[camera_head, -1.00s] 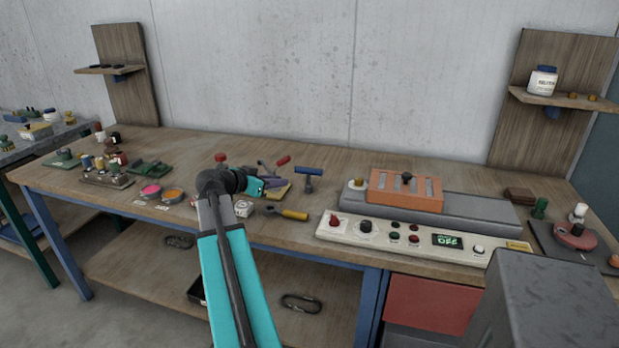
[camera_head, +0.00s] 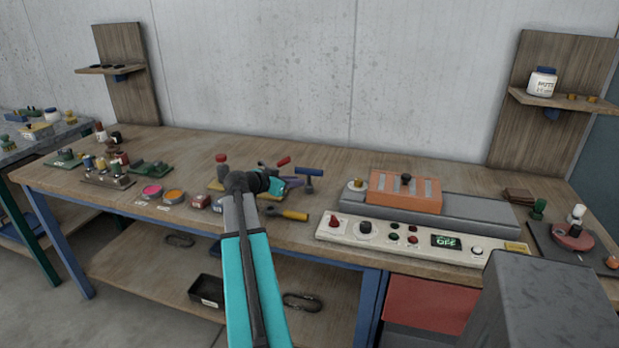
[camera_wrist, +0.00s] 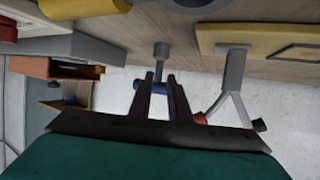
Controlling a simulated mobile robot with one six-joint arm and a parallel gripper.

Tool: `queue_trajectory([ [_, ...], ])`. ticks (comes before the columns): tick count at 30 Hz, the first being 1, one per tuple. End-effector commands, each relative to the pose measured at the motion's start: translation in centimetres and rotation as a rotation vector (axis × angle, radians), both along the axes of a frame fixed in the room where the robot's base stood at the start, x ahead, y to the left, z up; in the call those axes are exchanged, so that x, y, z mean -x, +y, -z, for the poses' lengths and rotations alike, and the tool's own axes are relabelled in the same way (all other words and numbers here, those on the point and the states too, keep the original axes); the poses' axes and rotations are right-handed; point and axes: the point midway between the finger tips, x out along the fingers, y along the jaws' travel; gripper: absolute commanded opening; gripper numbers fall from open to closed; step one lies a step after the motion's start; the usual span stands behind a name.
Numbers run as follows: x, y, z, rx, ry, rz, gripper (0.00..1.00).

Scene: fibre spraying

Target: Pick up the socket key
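The socket key (camera_head: 308,174) stands upright on the wooden bench, with a blue crossbar handle on a grey shaft. It also shows in the inverted wrist view (camera_wrist: 160,51), beyond my fingertips, its blue bar partly hidden behind one finger. My gripper (camera_wrist: 164,76) has its two dark fingers apart with nothing held between them. In the head view my gripper (camera_head: 292,183) points right towards the key from its left side, low over the bench. Whether the fingertips touch the key cannot be told.
A yellow-handled tool (camera_head: 288,213) lies in front of the key, and a red-handled tool (camera_head: 284,160) lies behind my gripper. The white control panel (camera_head: 420,240) and orange block (camera_head: 405,197) stand to the right. Pink and orange tins (camera_head: 173,195) sit to the left.

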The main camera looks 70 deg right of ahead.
Motion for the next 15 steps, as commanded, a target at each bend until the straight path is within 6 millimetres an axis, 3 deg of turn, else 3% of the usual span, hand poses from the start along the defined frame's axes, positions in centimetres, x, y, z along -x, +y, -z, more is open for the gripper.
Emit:
queue_trajectory([
  [8, 0.4, -0.8, 0.1, 0.000, 0.000, 0.001, 0.17],
  [15, 1.5, -3.3, 0.9, -0.001, 0.001, 0.003, 0.17],
])
